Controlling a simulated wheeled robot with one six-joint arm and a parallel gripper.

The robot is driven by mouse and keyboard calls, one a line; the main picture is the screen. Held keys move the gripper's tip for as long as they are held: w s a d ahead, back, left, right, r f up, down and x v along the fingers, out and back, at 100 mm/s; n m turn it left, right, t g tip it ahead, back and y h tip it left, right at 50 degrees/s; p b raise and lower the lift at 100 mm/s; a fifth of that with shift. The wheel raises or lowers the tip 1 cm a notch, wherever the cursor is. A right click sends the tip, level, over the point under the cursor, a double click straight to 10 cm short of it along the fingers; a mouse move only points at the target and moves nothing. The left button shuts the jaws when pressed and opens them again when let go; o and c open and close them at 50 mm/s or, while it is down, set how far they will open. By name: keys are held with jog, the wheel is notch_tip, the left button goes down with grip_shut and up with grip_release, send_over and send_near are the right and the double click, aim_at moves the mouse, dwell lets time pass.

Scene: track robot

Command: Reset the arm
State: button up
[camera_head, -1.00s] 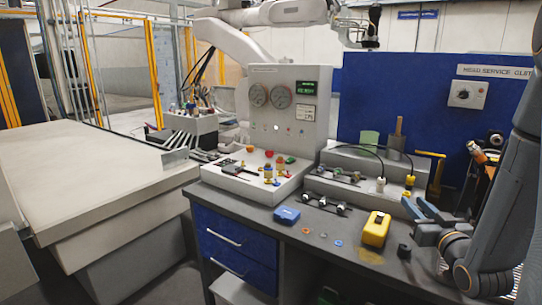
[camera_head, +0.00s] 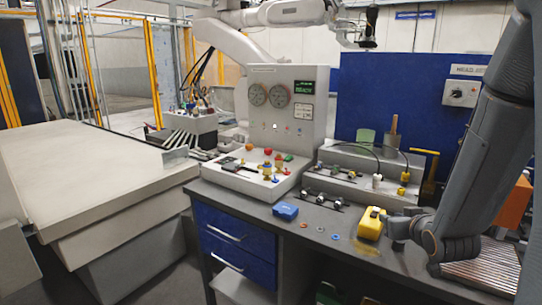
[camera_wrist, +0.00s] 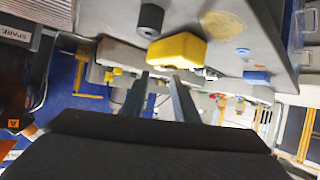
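My gripper sits low at the right of the bench in the head view (camera_head: 392,222), close beside the yellow box (camera_head: 371,223). My dark grey arm rises from it to the upper right. In the wrist view the two fingers of my gripper (camera_wrist: 159,80) stand apart with nothing held between them. The yellow box (camera_wrist: 178,49) lies just past the fingertips there, and I cannot tell whether they touch it. In the head view the finger ends are partly hidden against the box.
A blue box (camera_head: 285,211) and small coloured rings lie on the bench (camera_head: 310,250). A dark cylinder (camera_wrist: 151,20) stands near the yellow box. A gauge panel (camera_head: 290,105), a stepped fixture with cables (camera_head: 355,160) and a blue board (camera_head: 420,105) stand behind.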

jog(key=s+a+f+g, duration=0.1)
jog(key=s+a+g, duration=0.5)
jog(key=s, duration=0.5)
jog(key=s+a+f+g, duration=0.2)
jog(key=s+a+g, duration=0.4)
jog(key=s, duration=0.6)
jog(key=a, duration=0.2)
jog(key=shift+a+f+y, duration=0.3)
jog(key=shift+a+y, duration=0.1)
